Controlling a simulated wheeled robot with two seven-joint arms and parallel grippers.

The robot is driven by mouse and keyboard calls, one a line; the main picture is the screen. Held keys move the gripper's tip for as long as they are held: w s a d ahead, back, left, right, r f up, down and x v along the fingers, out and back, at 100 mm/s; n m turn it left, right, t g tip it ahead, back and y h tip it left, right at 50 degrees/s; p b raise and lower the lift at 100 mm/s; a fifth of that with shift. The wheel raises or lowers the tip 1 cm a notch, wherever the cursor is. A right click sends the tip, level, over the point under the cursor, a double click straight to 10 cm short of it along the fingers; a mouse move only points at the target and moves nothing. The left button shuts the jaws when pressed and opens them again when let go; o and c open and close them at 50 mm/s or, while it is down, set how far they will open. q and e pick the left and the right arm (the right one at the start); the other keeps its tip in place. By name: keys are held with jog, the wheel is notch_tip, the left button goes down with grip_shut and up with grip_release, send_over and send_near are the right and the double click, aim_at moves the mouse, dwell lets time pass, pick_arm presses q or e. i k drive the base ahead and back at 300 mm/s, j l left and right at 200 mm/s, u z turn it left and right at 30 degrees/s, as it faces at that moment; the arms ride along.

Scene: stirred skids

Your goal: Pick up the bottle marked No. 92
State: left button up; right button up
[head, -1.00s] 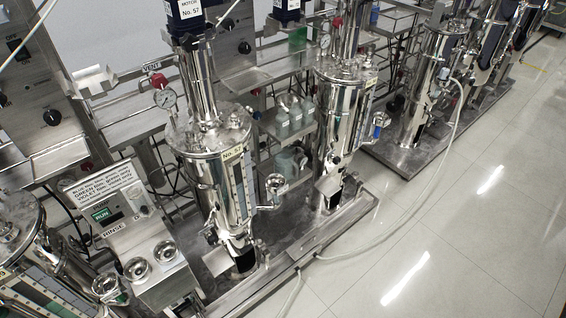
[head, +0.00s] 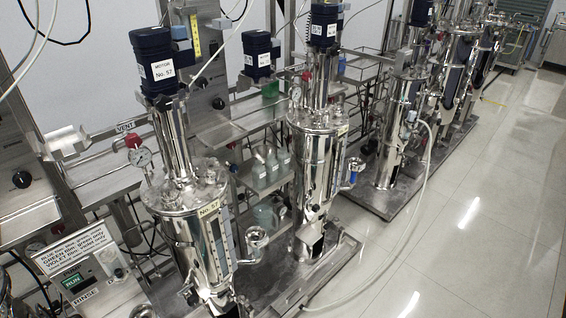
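Several clear, pale bottles (head: 271,165) stand close together on a metal shelf between two steel vessels. Another pale container (head: 266,211) sits lower down, partly hidden behind the vessel fittings. No marking can be read on any of them, so I cannot tell which one is No. 92. Neither of my grippers is in view.
A steel vessel (head: 197,210) marked No. 57 stands in front, with a second vessel (head: 315,175) to its right. A green container (head: 270,89) is on an upper shelf. A hose (head: 408,225) trails onto the floor. Open tiled floor (head: 480,240) lies at right.

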aim_at(283, 157)
jog(key=i+l+u, duration=0.25)
jog(key=i+l, duration=0.25)
jog(key=i+l+u, duration=0.15)
jog(key=l, duration=0.3)
jog(key=i+l+u, duration=0.1)
jog(key=i+l, duration=0.2)
jog(key=i+l+u, duration=0.15)
jog(key=l, duration=0.25)
jog(key=i+l+u, duration=0.1)
jog(key=l, duration=0.3)
jog(key=i+l+u, duration=0.15)
jog(key=l, duration=0.3)
jog(key=i+l+u, duration=0.1)
jog(key=i+l, duration=0.15)
jog(key=l, duration=0.15)
